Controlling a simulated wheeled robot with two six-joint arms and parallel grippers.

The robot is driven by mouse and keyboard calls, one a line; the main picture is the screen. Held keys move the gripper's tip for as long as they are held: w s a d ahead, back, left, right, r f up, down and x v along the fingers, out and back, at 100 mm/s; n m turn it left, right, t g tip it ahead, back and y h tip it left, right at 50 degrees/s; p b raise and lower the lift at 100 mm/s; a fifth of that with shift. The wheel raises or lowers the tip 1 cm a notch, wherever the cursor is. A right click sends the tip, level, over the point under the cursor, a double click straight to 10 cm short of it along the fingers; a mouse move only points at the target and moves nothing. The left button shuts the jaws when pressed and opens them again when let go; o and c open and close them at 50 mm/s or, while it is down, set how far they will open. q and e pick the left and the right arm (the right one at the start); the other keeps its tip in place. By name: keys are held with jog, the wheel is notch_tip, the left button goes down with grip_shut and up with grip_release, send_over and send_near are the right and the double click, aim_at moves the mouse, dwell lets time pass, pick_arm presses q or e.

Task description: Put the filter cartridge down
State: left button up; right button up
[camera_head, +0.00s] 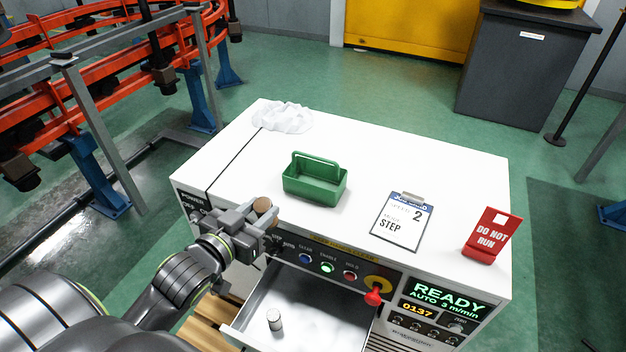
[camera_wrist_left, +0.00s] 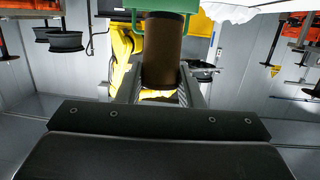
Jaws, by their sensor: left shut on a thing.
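The filter cartridge (camera_head: 262,205) is a brown cylinder held in my left gripper (camera_head: 264,215), above the near-left edge of the white cabinet top. In the left wrist view the cartridge (camera_wrist_left: 162,48) stands between the two fingers (camera_wrist_left: 162,88), which are shut on it. Its lower part is hidden by the gripper in the head view. My right gripper is not in view.
A green caddy (camera_head: 315,190), a clipboard (camera_head: 402,222), a red sign (camera_head: 485,236) and a crumpled white cloth (camera_head: 283,118) are on the cabinet top (camera_head: 400,160). An open drawer (camera_head: 318,312) below holds a small grey cylinder (camera_head: 275,319). A red-tipped knob (camera_head: 373,295) sticks out in front.

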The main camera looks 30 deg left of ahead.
pick_arm(q)
jog(key=shift+t, duration=0.4)
jog(key=w+f, duration=0.1)
jog(key=w, duration=0.5)
jog(key=w+f, duration=0.1)
jog(key=w, duration=1.1)
jog(key=shift+w+d+f, duration=0.15)
jog(key=shift+d+f, duration=0.1)
jog(key=shift+f, duration=0.15)
jog(key=shift+w+f, duration=0.1)
jog(key=shift+f, duration=0.35)
jog(key=f, duration=0.3)
jog(key=shift+w+b, duration=0.4)
jog(key=shift+w+r+g+p, duration=0.25)
jog(key=shift+r+g+p, duration=0.05)
jog(key=shift+r+p, duration=0.4)
jog(key=g+p, duration=0.1)
jog(key=w+g+p, duration=0.1)
jog(key=shift+w+f+g, duration=0.15)
jog(key=shift+w+g, duration=0.05)
jog(key=shift+g, duration=0.1)
jog(key=shift+f, duration=0.45)
